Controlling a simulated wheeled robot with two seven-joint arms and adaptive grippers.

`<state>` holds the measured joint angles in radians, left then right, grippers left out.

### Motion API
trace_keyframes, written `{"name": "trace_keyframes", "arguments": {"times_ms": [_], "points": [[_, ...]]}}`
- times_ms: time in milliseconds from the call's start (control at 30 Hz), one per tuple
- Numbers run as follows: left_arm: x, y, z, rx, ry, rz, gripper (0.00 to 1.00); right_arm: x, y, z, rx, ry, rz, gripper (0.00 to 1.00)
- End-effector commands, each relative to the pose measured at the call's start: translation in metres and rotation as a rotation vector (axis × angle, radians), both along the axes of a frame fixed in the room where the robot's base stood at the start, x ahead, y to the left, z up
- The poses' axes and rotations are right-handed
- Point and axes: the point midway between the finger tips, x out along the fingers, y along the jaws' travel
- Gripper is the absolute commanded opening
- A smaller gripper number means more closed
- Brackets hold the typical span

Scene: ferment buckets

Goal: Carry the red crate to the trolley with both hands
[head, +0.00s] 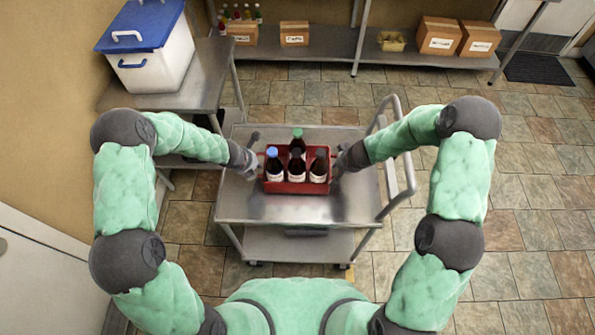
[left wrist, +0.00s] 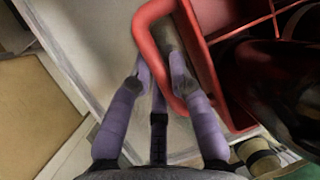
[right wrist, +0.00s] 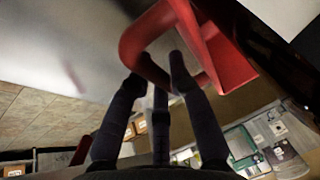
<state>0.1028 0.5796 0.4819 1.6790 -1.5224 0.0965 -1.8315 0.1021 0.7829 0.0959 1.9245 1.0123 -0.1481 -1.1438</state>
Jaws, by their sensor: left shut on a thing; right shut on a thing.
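The red crate (head: 297,187) is over the middle of the trolley's metal top (head: 345,206) and looks level. I cannot tell whether it touches the top. It holds several dark bottles, with blue, green and dark caps. My left gripper (head: 257,165) is shut on the crate's left handle; that handle (left wrist: 147,38) shows as a red loop at the fingertips in the left wrist view. My right gripper (head: 338,165) is shut on the right handle, whose red loop (right wrist: 150,68) shows in the right wrist view. The fingertips are partly hidden in the head view.
The trolley's push handle (head: 408,175) rises on its right side. A metal table (head: 205,85) with a blue-lidded white box (head: 150,65) stands at the left. A back shelf (head: 335,45) holds cardboard boxes (head: 438,36). Tiled floor is clear at the right.

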Motion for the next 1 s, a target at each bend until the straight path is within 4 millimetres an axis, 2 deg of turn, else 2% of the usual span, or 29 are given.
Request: {"name": "trace_keyframes", "arguments": {"times_ms": [333, 367, 400, 433, 800, 1000], "points": [[0.003, 0.0, -0.009, -0.001, -0.007, 0.0, 0.0, 0.002, 0.0, -0.01, 0.0, -0.006, 0.0, 0.0], [0.0, 0.0, -0.011, 0.0, 0.001, -0.001, 0.29, 0.0, 0.0, -0.011, 0.001, 0.001, 0.001, 0.29], [0.0, -0.001, -0.01, -0.001, 0.0, -0.001, 0.4, 0.0, 0.001, -0.011, 0.001, 0.001, 0.001, 0.4], [0.0, -0.001, -0.01, -0.001, 0.0, -0.001, 0.44, 0.0, 0.001, -0.01, 0.001, 0.001, 0.001, 0.44], [0.0, 0.0, -0.01, -0.001, 0.0, 0.0, 0.44, 0.0, 0.0, -0.01, 0.001, 0.0, 0.001, 0.44], [0.0, 0.0, -0.003, -0.001, 0.0, 0.0, 0.44, 0.0, 0.0, -0.002, 0.001, 0.0, 0.0, 0.44]]}}
